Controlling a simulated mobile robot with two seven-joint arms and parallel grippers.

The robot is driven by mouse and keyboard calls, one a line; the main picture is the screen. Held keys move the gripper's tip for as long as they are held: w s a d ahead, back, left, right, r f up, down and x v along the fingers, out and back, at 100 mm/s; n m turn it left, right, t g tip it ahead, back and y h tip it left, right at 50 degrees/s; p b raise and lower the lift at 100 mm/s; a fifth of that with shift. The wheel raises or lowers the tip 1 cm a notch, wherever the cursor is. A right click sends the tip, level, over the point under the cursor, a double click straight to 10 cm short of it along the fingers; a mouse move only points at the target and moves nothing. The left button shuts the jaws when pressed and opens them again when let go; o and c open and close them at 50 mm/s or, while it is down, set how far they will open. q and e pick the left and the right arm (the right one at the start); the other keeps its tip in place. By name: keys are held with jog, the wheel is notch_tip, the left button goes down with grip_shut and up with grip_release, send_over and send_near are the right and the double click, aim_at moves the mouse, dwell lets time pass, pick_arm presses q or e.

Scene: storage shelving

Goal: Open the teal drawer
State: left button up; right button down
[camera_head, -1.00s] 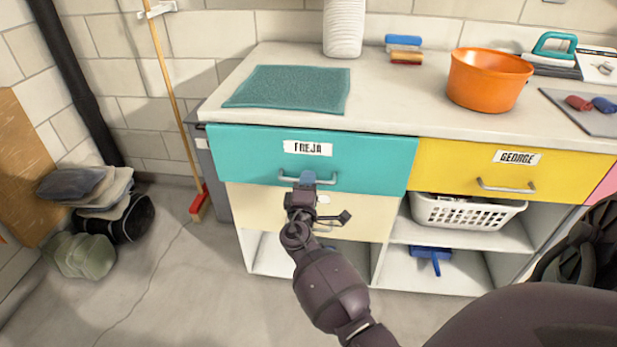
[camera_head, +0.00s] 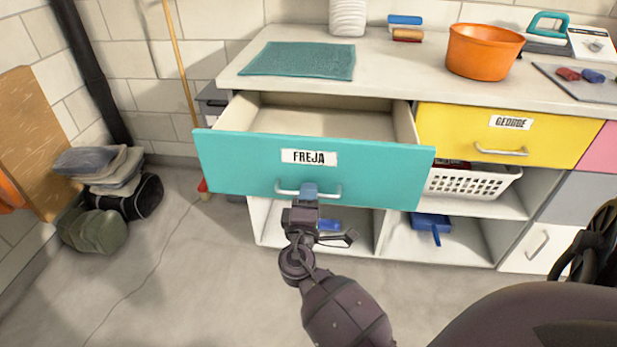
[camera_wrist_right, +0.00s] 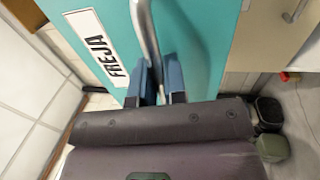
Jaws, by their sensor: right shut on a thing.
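The teal drawer (camera_head: 230,160), labelled FREJA, is pulled well out from the counter, and its pale, empty-looking inside shows. Its metal handle (camera_head: 328,190) runs across the front below the label. My right gripper (camera_head: 308,190) is shut on the handle near its middle. In the right wrist view the blue fingertips (camera_wrist_right: 160,82) sit on both sides of the handle bar (camera_wrist_right: 146,30), and the teal front (camera_wrist_right: 195,40) fills the top. My left gripper is not in view.
A yellow drawer (camera_head: 460,135) labelled GEORGE is closed at the right, above a white basket (camera_head: 490,182). The countertop holds a teal mat (camera_head: 300,60) and an orange pot (camera_head: 482,52). Bags (camera_head: 95,228) lie on the floor at left. Floor before the drawer is clear.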

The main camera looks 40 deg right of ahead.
pick_arm(q)
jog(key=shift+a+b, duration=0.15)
jog(key=shift+b, duration=0.25)
pick_arm(e)
jog(key=r+v, duration=0.1)
jog(key=v, duration=0.7)
jog(key=shift+s+a+r, duration=0.2)
jog(key=shift+s+a, duration=0.05)
jog(key=shift+a, duration=0.1)
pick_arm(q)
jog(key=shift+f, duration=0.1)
pick_arm(e)
jog(key=c, duration=1.2)
grip_release()
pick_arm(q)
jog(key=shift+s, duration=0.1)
pick_arm(e)
jog(key=v, duration=1)
jog(key=shift+s+a, duration=0.25)
jog(key=shift+a, duration=0.05)
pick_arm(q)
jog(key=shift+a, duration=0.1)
pick_arm(e)
jog(key=shift+f, duration=0.1)
